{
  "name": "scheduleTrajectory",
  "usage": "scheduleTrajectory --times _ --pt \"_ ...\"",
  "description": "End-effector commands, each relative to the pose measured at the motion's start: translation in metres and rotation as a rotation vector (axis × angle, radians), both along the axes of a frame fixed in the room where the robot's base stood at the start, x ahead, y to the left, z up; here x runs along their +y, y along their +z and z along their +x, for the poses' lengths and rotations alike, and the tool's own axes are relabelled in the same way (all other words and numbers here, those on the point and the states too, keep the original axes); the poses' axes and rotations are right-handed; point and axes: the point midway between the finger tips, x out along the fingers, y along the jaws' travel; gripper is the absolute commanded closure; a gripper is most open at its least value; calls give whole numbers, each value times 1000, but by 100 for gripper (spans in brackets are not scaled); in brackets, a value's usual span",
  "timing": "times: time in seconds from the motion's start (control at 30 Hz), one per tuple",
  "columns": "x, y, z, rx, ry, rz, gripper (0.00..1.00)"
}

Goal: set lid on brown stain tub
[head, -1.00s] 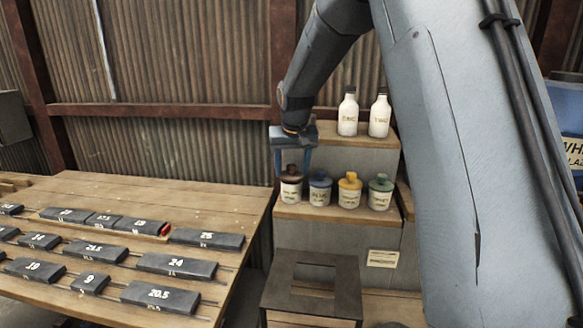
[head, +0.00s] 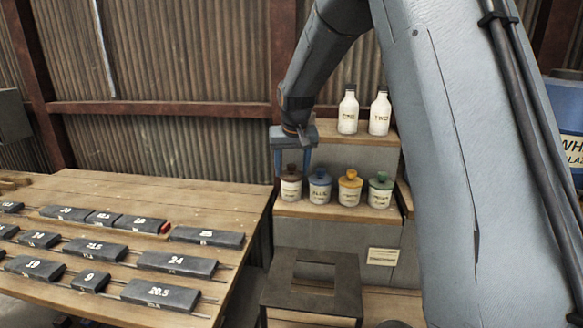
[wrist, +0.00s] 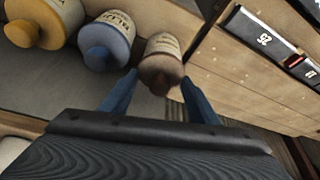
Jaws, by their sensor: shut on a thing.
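The brown stain tub (head: 291,191) is a white pot at the left end of a row on the wooden shelf. Its brown lid (head: 291,174) sits on top, with no clear gap visible between lid and tub. My gripper (head: 292,169) points down over it, its blue fingers on either side of the lid's top, shut on the lid. In the wrist view the brown lid (wrist: 160,72) shows between the fingers, with the tub (wrist: 163,45) beyond it. The exact finger contact is hard to make out.
Blue-lidded (head: 320,188), yellow-lidded (head: 350,189) and green-lidded (head: 380,192) tubs stand close to the right. Two white bottles (head: 348,112) stand on the upper shelf. A wooden table (head: 110,188) with numbered dark blocks lies left. A dark stool (head: 312,288) stands in front.

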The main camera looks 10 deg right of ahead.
Motion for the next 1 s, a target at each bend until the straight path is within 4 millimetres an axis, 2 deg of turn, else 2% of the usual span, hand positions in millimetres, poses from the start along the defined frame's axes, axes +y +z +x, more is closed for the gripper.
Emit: scheduleTrajectory --times 0.97,1.0 --pt "0 -6 0 1 0 0 65" --pt "0 -5 0 1 0 0 40"
